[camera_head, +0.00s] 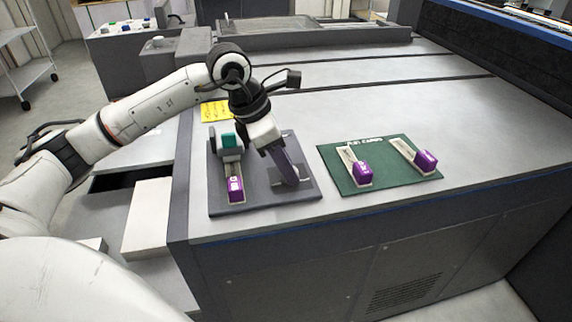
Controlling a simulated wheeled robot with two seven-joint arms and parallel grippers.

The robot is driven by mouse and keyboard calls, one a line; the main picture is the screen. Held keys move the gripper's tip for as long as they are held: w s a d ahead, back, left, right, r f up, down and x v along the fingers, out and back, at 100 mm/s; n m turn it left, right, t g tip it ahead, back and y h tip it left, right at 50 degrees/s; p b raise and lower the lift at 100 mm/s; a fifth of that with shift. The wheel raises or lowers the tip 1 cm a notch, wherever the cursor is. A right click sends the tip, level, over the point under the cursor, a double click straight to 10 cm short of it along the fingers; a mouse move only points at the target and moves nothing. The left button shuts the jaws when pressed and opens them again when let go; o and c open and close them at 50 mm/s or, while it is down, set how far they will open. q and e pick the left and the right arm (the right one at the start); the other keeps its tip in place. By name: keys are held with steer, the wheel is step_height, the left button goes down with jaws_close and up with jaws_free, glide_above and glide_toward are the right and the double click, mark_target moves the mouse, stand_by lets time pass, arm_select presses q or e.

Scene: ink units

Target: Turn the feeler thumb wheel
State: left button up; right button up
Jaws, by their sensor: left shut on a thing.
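My left gripper (284,164) reaches down over the right half of a dark grey board (225,206) on the machine's top. It is shut on a small part there, and its fingers hide most of that part. I cannot make out the feeler thumb wheel by itself. On the left half of the board, a pale ink unit with a purple end block (236,190) lies below a teal block (229,141). My right gripper is not in view.
A green mat (394,183) to the right holds two pale units with purple blocks (362,172) (425,161). A yellow note (215,111) lies behind the grey board. The machine's pale top (400,110) is clear behind the mat. Its front edge drops off below.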

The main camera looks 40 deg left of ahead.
arm_select(q)
steer(key=o, duration=1.1)
steer(key=shift+c, duration=0.2)
steer(key=v, duration=1)
steer(key=shift+r+p, duration=0.15)
steer(key=shift+p, duration=0.25)
steer(key=shift+s, duration=0.1)
